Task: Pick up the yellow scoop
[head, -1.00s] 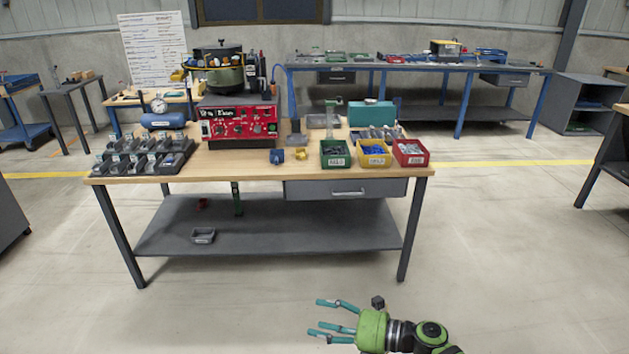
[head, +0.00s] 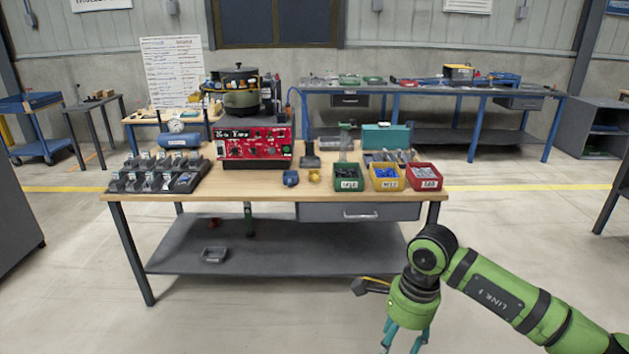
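A small yellow object (head: 313,175) lies on the wooden workbench (head: 240,186), close to its front edge. It is too small to tell for sure that it is the scoop. A small blue object (head: 291,178) lies just left of it. My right gripper (head: 405,345) points down in front of the bench's right end, low in the picture and well apart from the yellow object. Its teal fingers are spread with nothing seen between them; the tips are near the bottom edge. My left gripper is out of view.
Green (head: 347,178), yellow (head: 386,178) and red (head: 423,177) bins stand right of the small objects. A red control box (head: 254,147) with a bowl feeder (head: 240,100) stands behind left. Dark part holders (head: 155,178) fill the left end. The lower shelf (head: 280,250) holds a grey tray (head: 214,254).

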